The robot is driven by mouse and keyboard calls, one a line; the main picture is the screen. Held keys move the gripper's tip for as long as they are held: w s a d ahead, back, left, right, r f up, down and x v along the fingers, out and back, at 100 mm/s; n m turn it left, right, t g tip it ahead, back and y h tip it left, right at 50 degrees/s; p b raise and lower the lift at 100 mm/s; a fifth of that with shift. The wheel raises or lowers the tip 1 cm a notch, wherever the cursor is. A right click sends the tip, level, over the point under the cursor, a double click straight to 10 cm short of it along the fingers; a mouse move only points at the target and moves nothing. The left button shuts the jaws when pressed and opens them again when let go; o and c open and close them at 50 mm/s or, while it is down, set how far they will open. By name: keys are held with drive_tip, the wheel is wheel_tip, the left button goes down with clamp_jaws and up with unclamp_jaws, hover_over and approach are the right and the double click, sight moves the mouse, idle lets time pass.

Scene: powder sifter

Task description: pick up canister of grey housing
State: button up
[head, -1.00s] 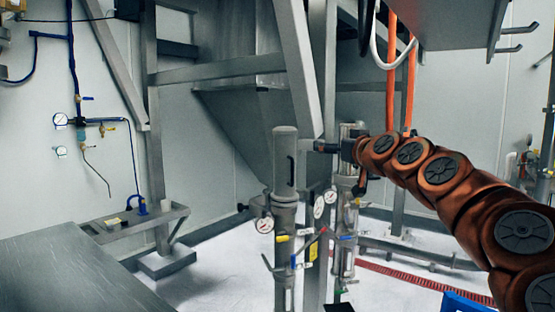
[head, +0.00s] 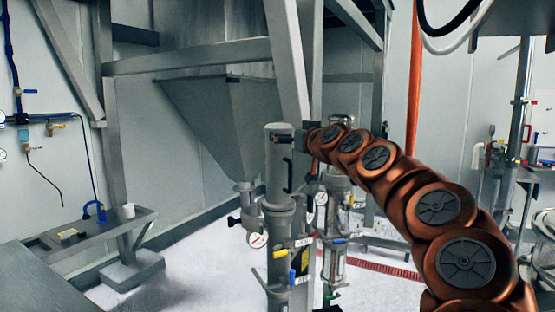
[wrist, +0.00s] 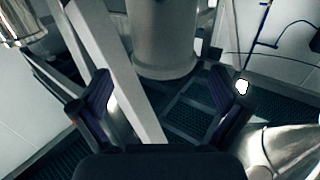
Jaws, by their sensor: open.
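The grey housing (head: 278,222) stands upright in the middle of the head view, with a gauge and coloured valve levers on it. Its canister (head: 279,160) is the tall grey cylinder on top, with a black handle on its right side. My gripper (head: 301,138) is beside the canister's upper right, just above the handle; the head view does not show whether they touch. In the wrist view my gripper (wrist: 160,73) is open, its two dark fingers wide apart. A grey cylindrical body shows beyond them; I cannot tell whether it is the canister.
A second column with a clear tube (head: 335,240) stands close on the right of the housing. A large grey hopper (head: 225,110) and steel frame are behind. A metal bench (head: 150,217) is at the left. White floor is clear between bench and housing.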

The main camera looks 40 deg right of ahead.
sight(283, 130)
drive_tip(key=x, duration=0.1)
drive_tip(key=p+x, duration=0.2)
drive_tip(key=x, duration=0.1)
drive_tip(key=shift+a, duration=0.3)
drive_tip(key=shift+w+d, duration=0.25)
drive_tip(key=shift+w, duration=0.3)
drive_tip(key=c, duration=1.6)
